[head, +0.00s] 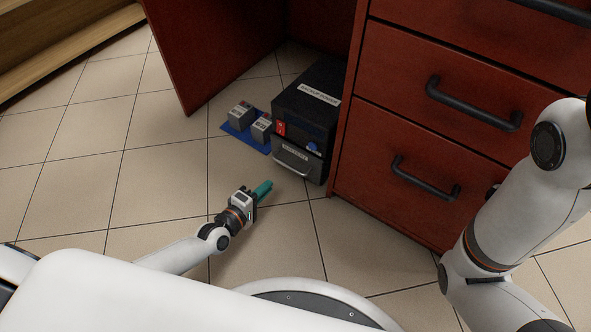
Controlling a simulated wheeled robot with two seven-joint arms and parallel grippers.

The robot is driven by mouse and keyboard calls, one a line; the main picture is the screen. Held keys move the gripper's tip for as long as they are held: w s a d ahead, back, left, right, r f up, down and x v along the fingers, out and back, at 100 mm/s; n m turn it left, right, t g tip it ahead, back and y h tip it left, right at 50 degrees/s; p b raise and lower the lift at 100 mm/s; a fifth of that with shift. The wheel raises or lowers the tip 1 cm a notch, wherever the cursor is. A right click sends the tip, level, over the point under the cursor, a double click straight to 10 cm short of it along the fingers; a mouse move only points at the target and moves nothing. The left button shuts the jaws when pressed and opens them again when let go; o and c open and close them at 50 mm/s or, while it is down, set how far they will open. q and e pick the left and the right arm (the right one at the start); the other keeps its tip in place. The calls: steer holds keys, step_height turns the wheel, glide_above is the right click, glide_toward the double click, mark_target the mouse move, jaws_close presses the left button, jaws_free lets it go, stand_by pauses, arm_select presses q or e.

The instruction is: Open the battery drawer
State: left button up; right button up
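The battery drawer (297,168) is the grey front low on a black box (305,100) with a white label on top. It has a pale bar handle (291,164) and looks closed, flush with the box. My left gripper (263,190) has teal fingers and is low over the floor, in front of the drawer and a little left of it, apart from the handle. Its fingers overlap in this view, so I cannot tell whether they are open or shut. My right arm comes in at the right, and its gripper does not show.
Two grey blocks (262,130) stand on a blue mat (233,131) left of the box. Red panels enclose the box at the left and back. A red cabinet (378,150) with dark-handled drawers stands close on the right. The tiled floor in front is clear.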

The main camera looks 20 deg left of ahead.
mark_target(289, 166)
arm_select(q)
steer(key=b+x, duration=0.6)
steer(key=x, duration=0.5)
steer(key=shift+w+d+f, duration=0.1)
steer(key=shift+w+f, duration=0.2)
steer(key=shift+w, duration=0.25)
jaws_close()
